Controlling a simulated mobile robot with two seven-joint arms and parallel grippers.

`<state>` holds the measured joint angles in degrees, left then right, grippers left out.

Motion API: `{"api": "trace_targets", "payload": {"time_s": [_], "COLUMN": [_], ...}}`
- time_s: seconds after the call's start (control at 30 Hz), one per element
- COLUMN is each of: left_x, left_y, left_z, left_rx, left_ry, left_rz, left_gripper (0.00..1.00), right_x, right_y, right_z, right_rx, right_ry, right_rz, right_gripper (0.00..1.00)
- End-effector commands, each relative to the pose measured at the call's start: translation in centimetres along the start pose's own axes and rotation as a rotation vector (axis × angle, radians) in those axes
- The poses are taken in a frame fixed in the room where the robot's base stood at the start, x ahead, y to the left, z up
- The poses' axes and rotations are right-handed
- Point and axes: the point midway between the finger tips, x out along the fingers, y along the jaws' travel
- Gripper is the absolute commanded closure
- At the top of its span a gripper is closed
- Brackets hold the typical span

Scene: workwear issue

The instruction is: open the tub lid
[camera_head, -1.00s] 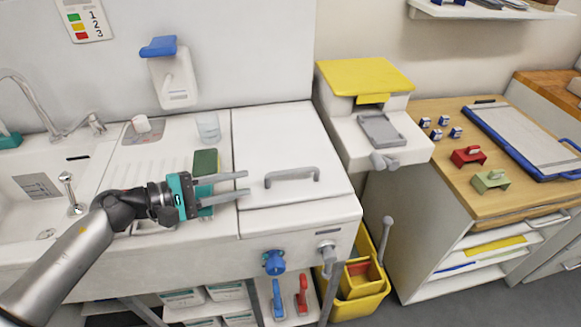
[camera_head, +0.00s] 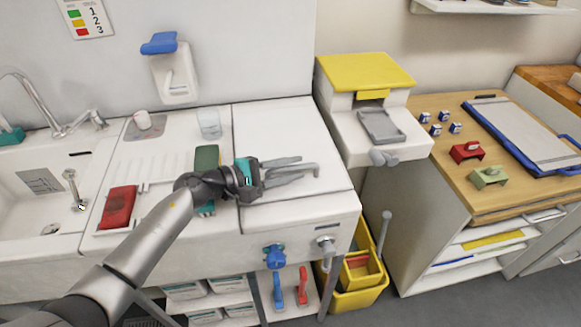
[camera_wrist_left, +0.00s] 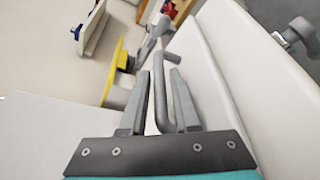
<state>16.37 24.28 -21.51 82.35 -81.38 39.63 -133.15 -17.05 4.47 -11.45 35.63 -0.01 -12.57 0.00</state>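The tub lid (camera_head: 285,125) is a white panel in the counter, lying flat and closed, with a grey bar handle (camera_head: 316,168) near its front edge. My left gripper (camera_head: 300,168) is at the handle with its two grey fingers apart. In the left wrist view the handle (camera_wrist_left: 160,90) runs between the fingers of the left gripper (camera_wrist_left: 160,92). A gap shows beside the bar, so the fingers are not closed on it. In the head view the gripper hides the left part of the handle. My right gripper is not in view.
Left of the lid, the drainboard holds a green pad (camera_head: 206,158), a red block (camera_head: 117,207) and a clear cup (camera_head: 209,122). A yellow-topped dispenser (camera_head: 365,72) stands at the right. Blue (camera_head: 273,258) and grey (camera_head: 326,245) knobs project from the front below.

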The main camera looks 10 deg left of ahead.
Motion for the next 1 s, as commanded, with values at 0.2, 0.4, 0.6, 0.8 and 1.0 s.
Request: {"api": "trace_targets", "payload": {"time_s": [0.2,0.4,0.6,0.8,1.0], "left_x": [-0.04,-0.05,-0.07,-0.08,-0.08], "left_y": [-0.02,-0.02,-0.03,-0.03,-0.03], "left_z": [-0.01,-0.01,-0.02,-0.03,-0.03], "left_rx": [0.0,-0.001,-0.001,-0.001,-0.001], "left_ry": [0.0,0.0,0.0,0.0,0.0], "left_rz": [0.0,0.0,0.0,-0.001,-0.001], "left_gripper": [0.85,1.0,1.0,1.0,1.0], "right_x": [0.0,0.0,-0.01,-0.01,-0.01], "right_y": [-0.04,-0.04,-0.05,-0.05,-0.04], "right_z": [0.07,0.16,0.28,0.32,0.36], "right_rx": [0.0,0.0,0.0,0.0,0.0], "right_ry": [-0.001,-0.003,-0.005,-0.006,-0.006], "right_rz": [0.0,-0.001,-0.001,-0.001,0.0], "right_gripper": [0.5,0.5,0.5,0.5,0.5]}}
